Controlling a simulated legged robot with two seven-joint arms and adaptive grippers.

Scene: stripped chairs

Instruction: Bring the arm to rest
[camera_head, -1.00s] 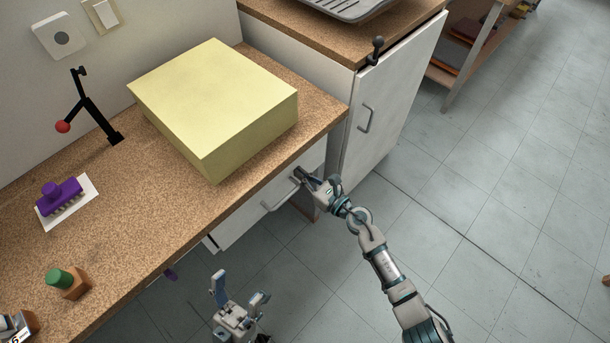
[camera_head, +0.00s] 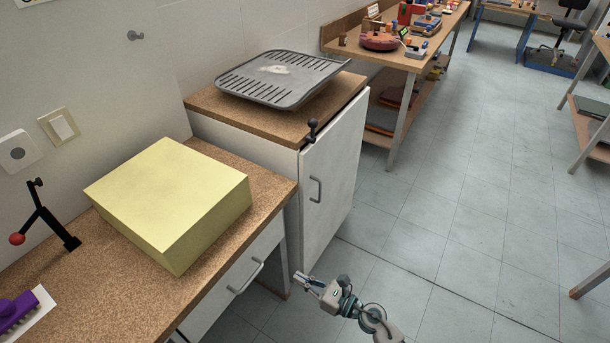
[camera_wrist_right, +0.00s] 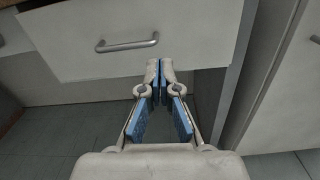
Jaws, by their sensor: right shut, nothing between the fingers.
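My right gripper (camera_head: 303,281) is low in the head view, in front of the counter and to the right of the drawer handle (camera_head: 246,277). It is shut and empty. In the right wrist view the fingertips (camera_wrist_right: 160,68) meet just below the white drawer front (camera_wrist_right: 140,35) and its grey handle (camera_wrist_right: 127,44), apart from the handle. The drawer sits under the cork-brown counter. My left gripper is outside both current views.
A yellow block (camera_head: 170,205) sits on the counter. A white cabinet door (camera_head: 332,185) with a handle stands right of the drawer, under a grey slotted tray (camera_head: 282,80). A cluttered workbench (camera_head: 398,60) is behind. The tiled floor (camera_head: 450,220) at right is clear.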

